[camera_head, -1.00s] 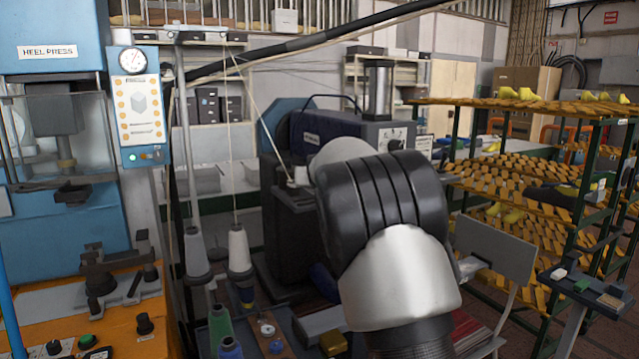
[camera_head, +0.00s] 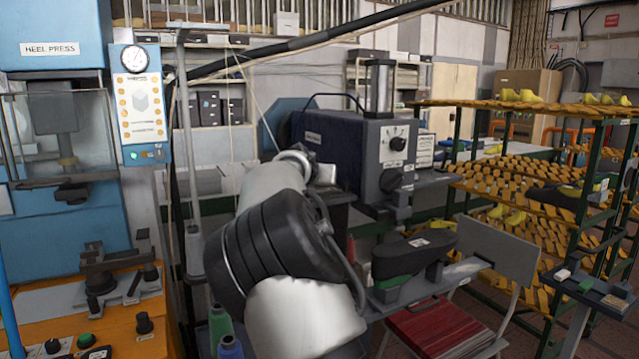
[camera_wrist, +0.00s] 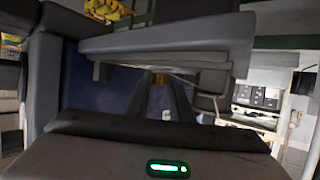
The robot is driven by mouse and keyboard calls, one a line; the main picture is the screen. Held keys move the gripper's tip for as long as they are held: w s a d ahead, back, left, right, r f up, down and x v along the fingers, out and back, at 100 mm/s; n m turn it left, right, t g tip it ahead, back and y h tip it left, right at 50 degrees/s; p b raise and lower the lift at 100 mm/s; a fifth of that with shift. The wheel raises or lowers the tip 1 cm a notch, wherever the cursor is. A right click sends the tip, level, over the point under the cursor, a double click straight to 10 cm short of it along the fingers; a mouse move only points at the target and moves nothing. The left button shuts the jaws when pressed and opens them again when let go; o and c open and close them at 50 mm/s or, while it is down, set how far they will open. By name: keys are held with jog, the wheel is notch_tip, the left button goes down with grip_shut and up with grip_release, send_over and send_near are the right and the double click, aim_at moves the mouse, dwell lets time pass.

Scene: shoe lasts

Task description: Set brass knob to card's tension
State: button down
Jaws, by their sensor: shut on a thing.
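In the wrist view my gripper (camera_wrist: 160,88) has its two dark fingers closed on a small brass-coloured thing, which looks like the brass knob (camera_wrist: 160,78). It is mostly hidden between the fingertips. In the head view my arm reaches to the left front of the dark blue machine (camera_head: 345,140), and the fingertips and brass knob cannot be made out there. The machine's front carries a white dial (camera_head: 395,144) and a black knob (camera_head: 390,180). A white card (camera_head: 424,150) stands just right of the machine; its text is too small to read.
Thread cones, including a green one (camera_head: 219,325), stand below my arm. A black shoe-shaped piece (camera_head: 415,250) is at the right front of the machine. A grey chair (camera_head: 485,260) and a rack of lasts (camera_head: 520,190) stand further right. The heel press (camera_head: 60,150) is at left.

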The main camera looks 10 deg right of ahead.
jog(key=shift+d+f, duration=0.1)
jog(key=shift+f, duration=0.1)
jog(key=c, duration=1.6)
grip_release()
jog(key=shift+o, duration=0.2)
jog(key=shift+r, duration=0.15)
jog(key=shift+s, duration=0.1)
jog(key=b+v, duration=0.2)
jog(key=v, duration=1.5)
jog(key=shift+b, duration=0.35)
jog(key=shift+s, duration=0.1)
